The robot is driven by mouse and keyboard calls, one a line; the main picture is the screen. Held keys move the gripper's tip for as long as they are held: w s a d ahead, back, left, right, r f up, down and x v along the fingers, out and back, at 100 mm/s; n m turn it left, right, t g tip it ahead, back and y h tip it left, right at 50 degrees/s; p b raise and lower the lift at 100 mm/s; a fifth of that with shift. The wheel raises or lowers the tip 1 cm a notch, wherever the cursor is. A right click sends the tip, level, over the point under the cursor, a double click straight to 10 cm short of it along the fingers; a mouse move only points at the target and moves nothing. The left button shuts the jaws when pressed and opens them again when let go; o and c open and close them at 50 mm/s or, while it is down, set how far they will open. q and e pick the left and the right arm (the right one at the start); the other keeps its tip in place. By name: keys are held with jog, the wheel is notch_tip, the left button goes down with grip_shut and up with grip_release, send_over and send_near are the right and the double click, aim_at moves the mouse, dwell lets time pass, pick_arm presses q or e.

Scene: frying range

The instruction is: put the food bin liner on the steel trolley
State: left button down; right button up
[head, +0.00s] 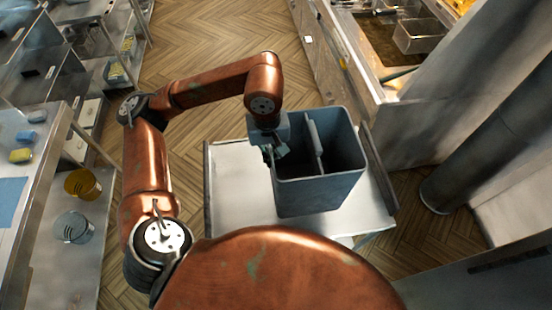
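The food bin liner (318,197) is a grey-blue, open-topped bin with an upright divider inside. It stands upright over the right part of the steel trolley (232,190), a pale flat top with dark raised side rails. It looks set on the top, but its underside is hidden, so I cannot tell whether it bears its full weight there. My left gripper (275,153) is at the liner's left wall, near the rim, pointing down. Its fingers are small and partly hidden, so whether they grip the wall is unclear. My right gripper is out of view.
The fryer counter (345,75) and a dark round column (490,135) stand right. Wooden floor (200,45) is clear behind the trolley.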

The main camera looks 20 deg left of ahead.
pick_arm(q)
jog(key=w+a+f+p, duration=0.6)
jog(key=a+f, duration=0.3)
jog(key=f, duration=0.3)
jog(key=shift+w+a+f, duration=0.15)
jog(key=shift+w+a, duration=0.2)
jog(key=shift+w, duration=0.5)
jog(key=shift+f, duration=0.15)
jog(key=c, duration=2.6)
grip_release()
jog(key=o, duration=0.4)
jog(key=shift+o, duration=0.2)
